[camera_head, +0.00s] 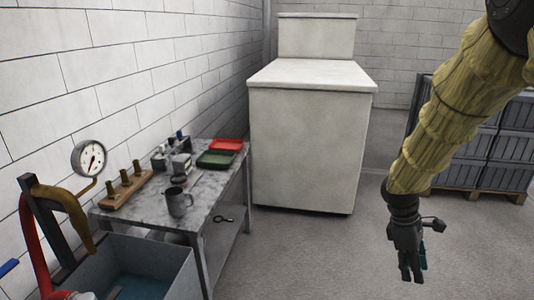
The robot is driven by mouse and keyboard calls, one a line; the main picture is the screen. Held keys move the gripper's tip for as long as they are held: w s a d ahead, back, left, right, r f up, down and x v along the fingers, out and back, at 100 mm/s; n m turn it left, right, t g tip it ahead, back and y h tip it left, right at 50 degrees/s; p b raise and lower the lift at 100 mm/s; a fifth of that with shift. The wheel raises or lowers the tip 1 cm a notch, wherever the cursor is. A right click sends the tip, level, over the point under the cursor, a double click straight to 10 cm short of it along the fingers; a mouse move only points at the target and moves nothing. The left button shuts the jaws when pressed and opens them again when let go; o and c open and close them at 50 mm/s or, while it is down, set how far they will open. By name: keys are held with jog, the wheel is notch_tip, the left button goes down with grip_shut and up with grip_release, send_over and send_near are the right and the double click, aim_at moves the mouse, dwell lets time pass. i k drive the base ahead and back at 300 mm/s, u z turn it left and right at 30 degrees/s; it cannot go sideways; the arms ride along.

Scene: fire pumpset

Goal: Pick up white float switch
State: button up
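My gripper (412,276) hangs fingers down at the right, over open floor and well away from the table. Its dark fingers are small and close together, and I cannot tell if they are open or shut. I cannot make out the white float switch for certain. A small pale, blocky item (181,164) stands on the grey worktable (212,190) among dark parts, but its kind is unclear. Another pale thing (80,295) is cut off at the bottom left edge, by a red hose.
The table bears a metal mug (178,202), a wooden block with brass fittings (127,188), a red tray (227,144) and a green tray (215,159). A grey water tank (170,270) stands in front. A large white cabinet (308,140) stands behind; crates (508,147) stand right.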

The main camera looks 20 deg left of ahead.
aim_at(161, 148)
jog(key=z, duration=0.4)
jog(key=k, duration=0.6)
jog(key=z, duration=0.15)
jog(key=i, duration=1.65)
jog(key=u, duration=0.55)
jog(key=i, duration=1.65)
jog(key=u, duration=0.7)
jog(key=i, duration=1.65)
jog(key=u, duration=1.45)
jog(key=i, duration=0.85)
jog(key=u, duration=1.35)
jog(key=i, duration=0.5)
jog(key=u, duration=0.4)
